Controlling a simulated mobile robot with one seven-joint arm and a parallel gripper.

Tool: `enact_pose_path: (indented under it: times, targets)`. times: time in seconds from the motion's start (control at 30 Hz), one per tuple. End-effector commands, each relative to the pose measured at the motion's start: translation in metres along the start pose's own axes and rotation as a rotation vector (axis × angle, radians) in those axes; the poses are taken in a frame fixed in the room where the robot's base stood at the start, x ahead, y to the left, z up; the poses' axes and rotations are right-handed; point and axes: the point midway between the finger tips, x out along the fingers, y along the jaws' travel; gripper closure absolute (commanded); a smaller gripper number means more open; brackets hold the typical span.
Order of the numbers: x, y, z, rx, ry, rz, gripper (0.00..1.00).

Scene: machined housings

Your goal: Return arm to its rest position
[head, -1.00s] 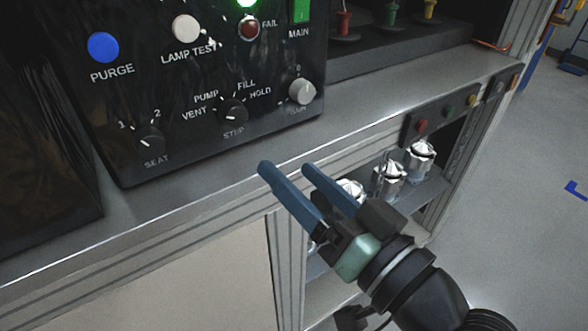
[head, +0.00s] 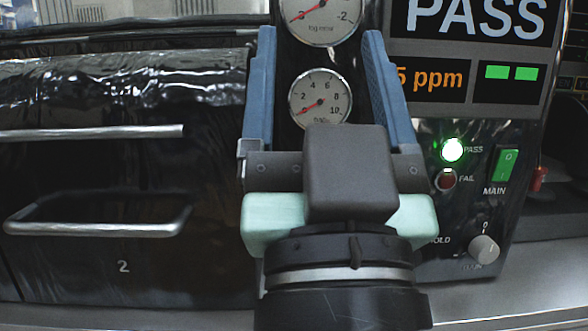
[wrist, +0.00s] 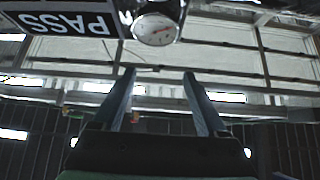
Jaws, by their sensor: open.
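My gripper (head: 318,62) is raised in front of the control panel in the head view, its two blue fingers pointing up and spread wide apart. Nothing is between the fingers; the gauges show through the gap behind them. In the wrist view my gripper (wrist: 160,75) is also open and empty. My gripper body hides part of the panel below the gauges.
The panel has a lower round gauge (head: 320,98), a PASS display (head: 478,22), a lit green lamp (head: 453,150) and a green MAIN switch (head: 505,163). A dark cabinet with a metal handle (head: 100,229) stands at left. A grey ledge (head: 500,292) runs below.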

Motion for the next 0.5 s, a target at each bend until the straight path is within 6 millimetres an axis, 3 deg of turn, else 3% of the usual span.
enact_pose_path:
  times: [0.03, 0.07, 0.1, 0.5]
  targets:
    - [0.003, -0.02, -0.029, -0.02, 0.085, -0.012, 0.24]
    - [0.004, -0.029, -0.045, -0.034, 0.133, -0.013, 0.24]
    - [0.019, -0.025, -0.058, -0.038, 0.119, -0.004, 0.24]
    - [0.094, -0.025, -0.141, -0.039, 0.106, -0.001, 0.24]
